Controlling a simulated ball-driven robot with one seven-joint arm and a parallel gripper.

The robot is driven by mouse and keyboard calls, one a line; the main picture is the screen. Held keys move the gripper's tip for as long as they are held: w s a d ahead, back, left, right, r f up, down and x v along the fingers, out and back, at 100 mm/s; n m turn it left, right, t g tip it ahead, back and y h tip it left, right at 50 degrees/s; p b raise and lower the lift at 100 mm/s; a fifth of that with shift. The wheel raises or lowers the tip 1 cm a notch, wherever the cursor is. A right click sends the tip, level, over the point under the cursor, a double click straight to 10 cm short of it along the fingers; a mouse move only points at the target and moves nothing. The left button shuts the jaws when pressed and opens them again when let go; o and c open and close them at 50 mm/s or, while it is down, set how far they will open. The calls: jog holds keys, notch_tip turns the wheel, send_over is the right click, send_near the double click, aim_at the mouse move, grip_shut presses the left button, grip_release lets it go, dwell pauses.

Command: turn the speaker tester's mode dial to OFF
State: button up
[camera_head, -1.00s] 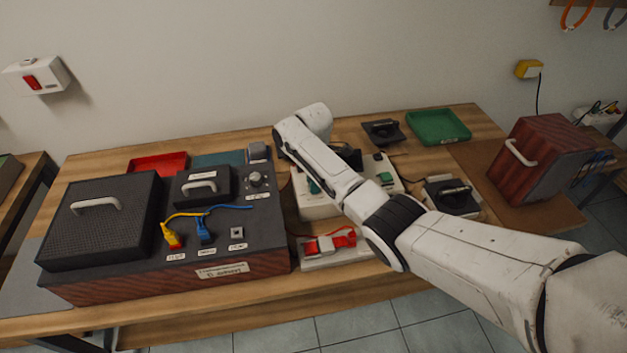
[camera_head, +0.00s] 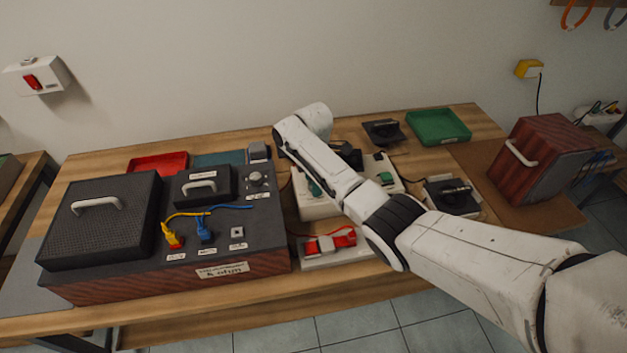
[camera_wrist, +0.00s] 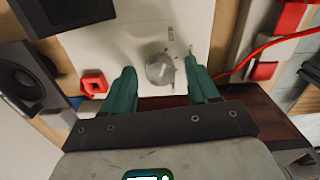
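In the wrist view, a round grey dial (camera_wrist: 160,70) with a pale pointer mark sits on a white panel (camera_wrist: 135,25). Gaps show between the fingers and the dial, and nothing is held. In the head view, the white box (camera_head: 318,207) lies under my arm, which hides the dial. Another grey knob (camera_head: 256,179) stands on the large dark unit.
The large dark unit (camera_head: 240,265) with handled blocks and yellow and blue plugs stands on the left. A red-cabled strip (camera_head: 330,243) lies in front of the white box. Red (camera_head: 158,163) and green (camera_head: 438,126) trays stand behind. A wood-sided box (camera_head: 545,155) is at right.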

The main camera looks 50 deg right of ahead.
notch_tip(320, 180, up, 11)
jog(key=shift+b, duration=0.35)
dwell(0.3)
jog(key=shift+f, duration=0.1)
dwell(0.3)
